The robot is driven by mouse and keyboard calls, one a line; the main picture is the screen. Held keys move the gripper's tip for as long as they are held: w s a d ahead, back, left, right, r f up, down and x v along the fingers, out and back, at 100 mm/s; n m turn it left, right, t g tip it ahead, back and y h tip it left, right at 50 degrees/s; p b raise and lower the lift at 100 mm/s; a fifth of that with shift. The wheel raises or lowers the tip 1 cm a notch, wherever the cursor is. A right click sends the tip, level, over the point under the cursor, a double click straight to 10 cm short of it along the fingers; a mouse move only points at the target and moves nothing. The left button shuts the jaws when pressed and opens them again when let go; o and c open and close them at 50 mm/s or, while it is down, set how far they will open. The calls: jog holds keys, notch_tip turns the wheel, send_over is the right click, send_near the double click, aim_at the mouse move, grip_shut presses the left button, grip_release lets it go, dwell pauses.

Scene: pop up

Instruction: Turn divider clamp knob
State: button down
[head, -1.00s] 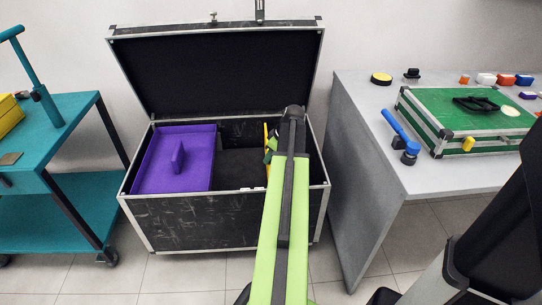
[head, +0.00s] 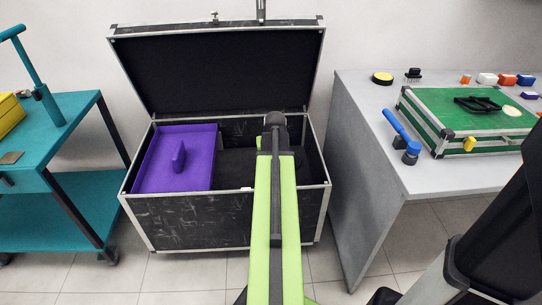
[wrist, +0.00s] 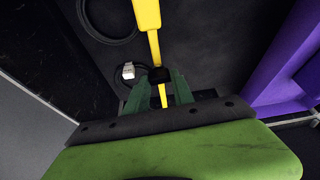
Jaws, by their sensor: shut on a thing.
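In the wrist view a yellow divider bar (wrist: 147,16) runs down from the top edge over the dark case floor. A small black clamp knob (wrist: 158,75) sits on it. My gripper (wrist: 159,80), with green fingers, is shut on the knob, one finger on each side. In the head view my arm reaches into the open black case (head: 190,221) and hides the gripper, the bar and the knob.
A purple panel with an upright handle (head: 178,156) fills the left of the case; purple also shows at right in the wrist view (wrist: 285,60). The raised lid (head: 215,70) stands behind. A black cable ring (wrist: 108,38) and a pale plug (wrist: 128,71) lie on the case floor.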

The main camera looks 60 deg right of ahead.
jog(key=shift+w+a+m, duration=0.1)
jog(key=shift+m, duration=0.5)
jog(key=c, duration=1.1)
grip_release()
jog(key=p+v, duration=1)
jog(key=v, duration=0.1)
jog(key=p+v, duration=0.6)
jog(key=shift+w+a+r, duration=0.2)
jog(key=shift+a, duration=0.1)
